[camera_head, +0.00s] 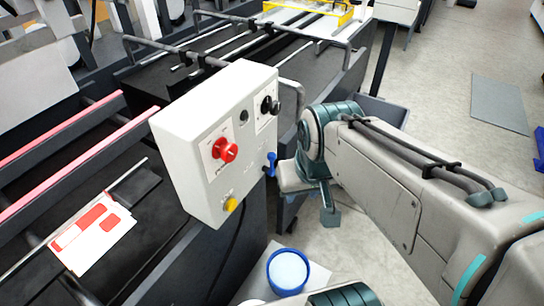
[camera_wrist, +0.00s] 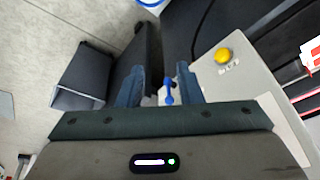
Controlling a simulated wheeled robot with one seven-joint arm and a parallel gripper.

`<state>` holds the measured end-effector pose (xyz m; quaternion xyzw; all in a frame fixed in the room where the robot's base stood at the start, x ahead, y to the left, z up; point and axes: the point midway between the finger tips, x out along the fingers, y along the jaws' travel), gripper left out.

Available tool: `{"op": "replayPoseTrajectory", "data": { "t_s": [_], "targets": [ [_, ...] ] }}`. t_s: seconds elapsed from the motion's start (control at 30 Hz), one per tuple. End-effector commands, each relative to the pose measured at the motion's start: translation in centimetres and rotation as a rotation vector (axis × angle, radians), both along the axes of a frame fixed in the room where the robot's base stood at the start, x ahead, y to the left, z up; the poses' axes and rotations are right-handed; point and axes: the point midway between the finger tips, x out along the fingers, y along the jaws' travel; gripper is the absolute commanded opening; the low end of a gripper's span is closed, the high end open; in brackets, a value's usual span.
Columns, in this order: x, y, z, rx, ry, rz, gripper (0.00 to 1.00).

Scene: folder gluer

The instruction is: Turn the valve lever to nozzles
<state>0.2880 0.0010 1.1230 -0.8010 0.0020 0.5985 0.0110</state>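The white control box (camera_head: 215,140) stands at the machine's side. The blue valve lever (camera_head: 270,164) is on its right-hand edge, near the lower corner. In the wrist view the lever (camera_wrist: 169,92) shows as a small blue handle with a rounded end. My gripper (camera_wrist: 160,72) is open, with one finger on each side of the lever in that view. A gap shows between the lever and each finger; I cannot tell how deep the lever sits between them. In the head view my arm reaches the box from the right. The lever's markings are not readable.
The box carries a red knob (camera_head: 224,150), a black knob (camera_head: 266,104) and a yellow button (camera_head: 231,204). The button also shows in the wrist view (camera_wrist: 222,55). A blue-rimmed round container (camera_head: 288,271) stands below. A printed carton blank (camera_head: 93,234) lies left. Open floor is at right.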

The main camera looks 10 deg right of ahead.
Motion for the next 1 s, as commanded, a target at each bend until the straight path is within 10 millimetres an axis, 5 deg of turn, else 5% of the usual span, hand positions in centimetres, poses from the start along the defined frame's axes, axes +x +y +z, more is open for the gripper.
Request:
{"op": "replayPoseTrajectory", "data": {
  "t_s": [0.27, 0.53, 0.8, 1.0],
  "targets": [
    [0.3, 0.8, -7.8, 0.36, 0.317, -0.459, 0.32],
    [5.0, 0.5, -12.4, 0.936, 0.685, -1.005, 0.32],
    [11.4, -6.5, -14.4, 1.569, 0.933, -1.335, 0.32],
    [13.2, -11.3, -14.7, 1.842, 0.994, -1.391, 0.32]
  ]
}}
